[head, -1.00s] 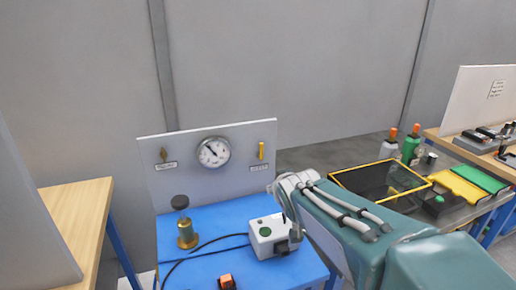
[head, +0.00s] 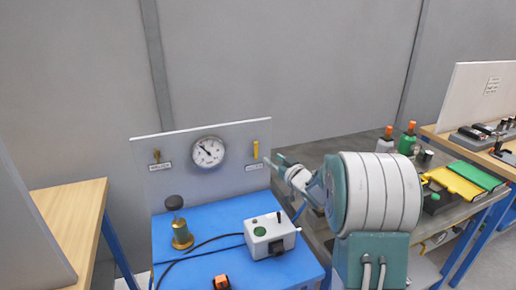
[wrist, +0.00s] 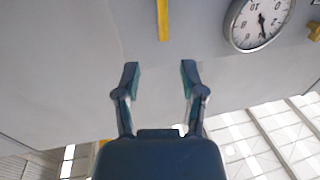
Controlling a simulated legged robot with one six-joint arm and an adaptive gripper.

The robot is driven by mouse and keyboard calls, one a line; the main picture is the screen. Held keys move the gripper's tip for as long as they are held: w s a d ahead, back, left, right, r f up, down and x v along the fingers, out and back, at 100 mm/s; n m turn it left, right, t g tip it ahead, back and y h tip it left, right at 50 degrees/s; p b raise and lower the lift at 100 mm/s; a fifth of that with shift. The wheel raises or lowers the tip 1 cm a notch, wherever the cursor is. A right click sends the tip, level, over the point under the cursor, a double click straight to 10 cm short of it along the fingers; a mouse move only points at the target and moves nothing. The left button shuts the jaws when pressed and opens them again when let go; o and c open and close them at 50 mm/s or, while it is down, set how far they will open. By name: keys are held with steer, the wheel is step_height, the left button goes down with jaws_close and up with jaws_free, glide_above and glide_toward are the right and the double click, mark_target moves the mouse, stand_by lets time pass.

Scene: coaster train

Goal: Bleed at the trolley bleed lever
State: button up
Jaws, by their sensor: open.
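A yellow lever (head: 256,150) hangs upright on the right of a grey panel (head: 232,143), above a small label too small to read. A brass valve (head: 157,157) with another label is on the panel's left. A round gauge (head: 208,152) sits between them. My gripper (head: 276,161) is just right of the yellow lever in the head view. In the wrist view my gripper (wrist: 160,66) is open and empty, its two fingers apart. The yellow lever (wrist: 162,18) shows beyond the gap between them, with the gauge (wrist: 260,20) to the right, its numbers upside down.
The blue table (head: 212,222) below holds a brass fitting with a dark knob (head: 180,225), a white box with a green button (head: 270,236), a black cable and an orange-topped block (head: 221,282). A bench with bottles and trays (head: 465,180) stands to the right.

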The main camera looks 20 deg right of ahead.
mark_target(257, 147)
steer(key=w, duration=0.3)
steer(key=w+a, duration=0.1)
steer(key=w, duration=0.2)
steer(key=w+a, duration=0.1)
steer(key=w, duration=0.2)
steer(key=shift+w+a, duration=0.1)
steer(key=shift+w, duration=0.1)
steer(key=shift+c, duration=0.3)
jaws_close()
